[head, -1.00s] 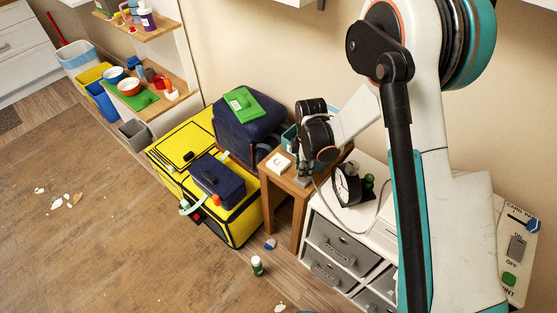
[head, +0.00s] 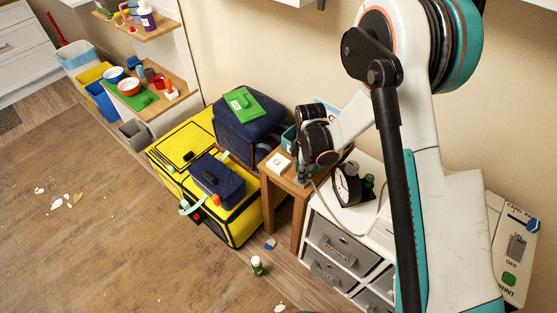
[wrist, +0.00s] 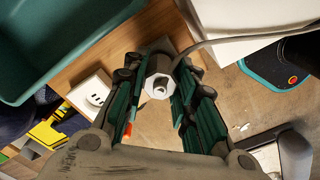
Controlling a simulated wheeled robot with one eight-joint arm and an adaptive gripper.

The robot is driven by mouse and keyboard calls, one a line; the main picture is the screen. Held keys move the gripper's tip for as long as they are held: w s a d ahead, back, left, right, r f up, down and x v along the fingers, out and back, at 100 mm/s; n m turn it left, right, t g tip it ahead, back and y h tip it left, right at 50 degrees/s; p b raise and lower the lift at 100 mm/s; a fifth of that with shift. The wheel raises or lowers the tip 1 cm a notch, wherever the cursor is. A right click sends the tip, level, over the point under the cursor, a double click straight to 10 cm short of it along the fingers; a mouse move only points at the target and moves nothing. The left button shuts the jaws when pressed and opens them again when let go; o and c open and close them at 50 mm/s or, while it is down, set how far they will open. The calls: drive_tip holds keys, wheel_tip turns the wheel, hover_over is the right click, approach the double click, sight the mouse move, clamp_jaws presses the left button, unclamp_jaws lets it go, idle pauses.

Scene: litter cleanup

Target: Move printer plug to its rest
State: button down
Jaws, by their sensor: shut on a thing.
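The printer plug (wrist: 158,85), a grey and white hexagonal-ended piece, sits between the fingers of my gripper (wrist: 155,100) in the wrist view. The fingers are shut on it. A grey cable (wrist: 235,40) runs from it to the upper right. In the head view my gripper (head: 304,178) is at the front right edge of the small wooden table (head: 272,177), and the plug is too small to make out there. A white block with dark slots (wrist: 92,95) lies on the table, left of the plug; it also shows in the head view (head: 278,163). I cannot tell which thing is the rest.
A teal bin (wrist: 60,40) stands on the table behind my gripper. Yellow and blue cases (head: 235,215) stand to the left. A green-and-white bottle (head: 257,266) is on the floor.

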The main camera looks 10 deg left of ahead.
drive_tip(key=shift+f, duration=0.4)
drive_tip(key=c, duration=1.2)
unclamp_jaws()
drive_tip(key=shift+c, duration=1.4)
drive_tip(key=shift+r, duration=0.2)
drive_tip(key=shift+r+p, duration=0.45)
drive_tip(key=shift+r, duration=0.4)
drive_tip(key=shift+r+p, duration=1.25)
drive_tip(key=shift+r, duration=1.25)
